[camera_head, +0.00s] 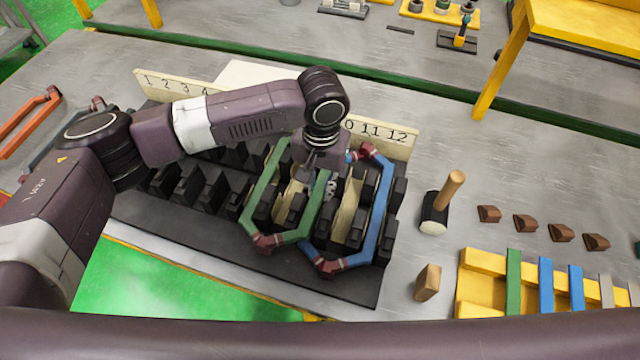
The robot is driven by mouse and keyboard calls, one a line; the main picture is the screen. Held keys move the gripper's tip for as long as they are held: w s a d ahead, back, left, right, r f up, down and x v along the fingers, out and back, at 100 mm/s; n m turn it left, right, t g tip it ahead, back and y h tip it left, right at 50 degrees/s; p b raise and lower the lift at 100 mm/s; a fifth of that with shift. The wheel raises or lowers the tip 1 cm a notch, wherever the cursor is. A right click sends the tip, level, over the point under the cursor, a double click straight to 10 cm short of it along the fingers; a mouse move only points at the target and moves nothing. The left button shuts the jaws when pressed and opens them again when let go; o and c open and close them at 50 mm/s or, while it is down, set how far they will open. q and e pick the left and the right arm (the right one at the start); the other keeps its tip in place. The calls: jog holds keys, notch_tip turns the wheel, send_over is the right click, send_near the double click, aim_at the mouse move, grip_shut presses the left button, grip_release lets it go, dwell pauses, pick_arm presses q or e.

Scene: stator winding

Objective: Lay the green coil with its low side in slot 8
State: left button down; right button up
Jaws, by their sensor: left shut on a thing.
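The green coil (264,200) lies over the black toothed stator block (180,228), its two long legs running between the teeth. My left gripper (326,186) is shut on the coil's right leg. The upper right part of the coil is hidden under my wrist. A blue coil (384,215) sits to the right, its dark red lower end close to the green coil. How deep the green legs sit cannot be told. My right gripper is not in view.
A mallet (436,212), a wooden block (428,282) and several brown wedges (526,223) stand to the right. A yellow rack (476,290) with coloured strips is at the lower right. An orange coil (28,122) lies at far left.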

pick_arm(q)
jog(key=shift+f, duration=0.45)
dwell(0.6)
jog(key=c, duration=1.7)
grip_release()
jog(key=shift+c, duration=0.2)
jog(key=shift+r, duration=0.2)
jog(key=shift+r+p, duration=0.6)
jog(key=shift+p, duration=0.5)
notch_tip(320, 180, up, 8)
jog(key=p, duration=0.9)
jog(key=shift+f, duration=0.15)
